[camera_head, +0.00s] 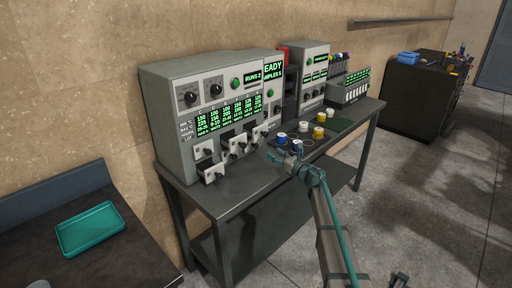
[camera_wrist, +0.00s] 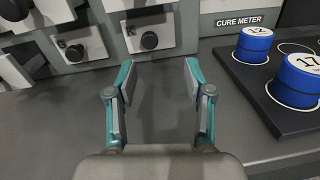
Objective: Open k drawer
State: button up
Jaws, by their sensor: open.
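The grey press cabinet (camera_head: 172,100) has a row of small white drawers with black knobs along its lower front. In the head view my gripper (camera_head: 283,156) is in front of the cabinet's right part, near the bench top.
A leftmost drawer (camera_head: 213,173) stands pulled out. Blue pucks (camera_wrist: 255,42) sit on a dark board (camera_wrist: 238,70) at the right, close to my gripper. A second meter cabinet (camera_head: 311,58) stands behind. The bench's front strip (camera_head: 232,193) is clear.

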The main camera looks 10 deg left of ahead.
aim_at(257, 146)
jog(key=shift+a+n+g+y, duration=0.3)
jog(key=shift+a+n+g, duration=0.35)
jog(key=shift+n, duration=0.25)
jog(key=shift+w+a, duration=0.15)
jog(key=shift+a, duration=0.15)
jog(key=p+x, duration=0.3)
jog(key=x, duration=0.5)
jog(key=shift+w+a+r, duration=0.1)
jog(key=shift+w+a, duration=0.1)
jog(key=shift+w, duration=0.05)
jog(key=shift+w+a, duration=0.35)
jog(key=shift+a, duration=0.2)
grip_shut()
